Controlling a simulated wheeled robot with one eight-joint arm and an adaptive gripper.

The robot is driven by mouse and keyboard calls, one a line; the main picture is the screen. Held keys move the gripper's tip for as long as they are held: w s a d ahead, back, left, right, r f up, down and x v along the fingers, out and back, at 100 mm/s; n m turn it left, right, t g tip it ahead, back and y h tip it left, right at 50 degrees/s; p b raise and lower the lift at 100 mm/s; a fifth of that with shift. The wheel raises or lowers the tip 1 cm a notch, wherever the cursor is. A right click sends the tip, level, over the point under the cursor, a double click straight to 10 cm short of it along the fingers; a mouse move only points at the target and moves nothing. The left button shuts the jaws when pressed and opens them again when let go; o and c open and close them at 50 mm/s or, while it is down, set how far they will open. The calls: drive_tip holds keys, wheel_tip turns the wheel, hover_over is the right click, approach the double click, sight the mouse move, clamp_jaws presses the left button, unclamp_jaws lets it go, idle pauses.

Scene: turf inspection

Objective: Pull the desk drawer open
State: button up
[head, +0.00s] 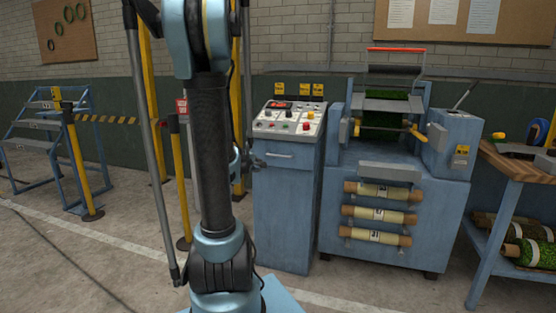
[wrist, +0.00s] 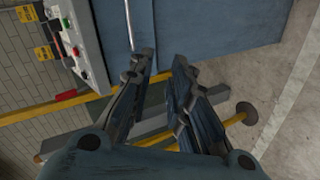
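The blue control desk (head: 285,205) stands right of my arm, with a sloped panel of buttons on top. Its drawer front (head: 290,163) is just below the panel and looks closed, with a thin metal handle (head: 280,155). In the wrist view the handle (wrist: 130,28) is a thin pale bar on the blue front. My gripper (wrist: 164,60) is open, with nothing visible between its fingers. The handle's lower end in that view is close to the left fingertip; I cannot tell if they touch. In the head view my gripper (head: 250,161) is by the drawer's left side, partly hidden by my arm.
A blue machine (head: 395,200) with several rolls on its front stands right of the desk. Yellow posts (head: 178,170) stand close behind my arm. A wooden-topped bench (head: 520,165) is at far right. Open floor (head: 90,270) lies at front left.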

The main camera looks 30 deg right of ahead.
sight(280, 156)
drive_tip(key=w+d+f+n, duration=0.1)
drive_tip(key=w+d, duration=0.3)
drive_tip(key=d, duration=0.3)
drive_tip(key=w+d+f+n+t+h, duration=0.1)
drive_tip(key=w+d, duration=0.4)
drive_tip(key=d, duration=0.2)
drive_tip(key=w+d+f+n+h, duration=0.1)
drive_tip(key=w+d+f, duration=0.1)
drive_tip(key=w+d, duration=0.3)
drive_tip(key=shift+w+d, duration=0.2)
drive_tip(key=shift+d, duration=0.95)
clamp_jaws()
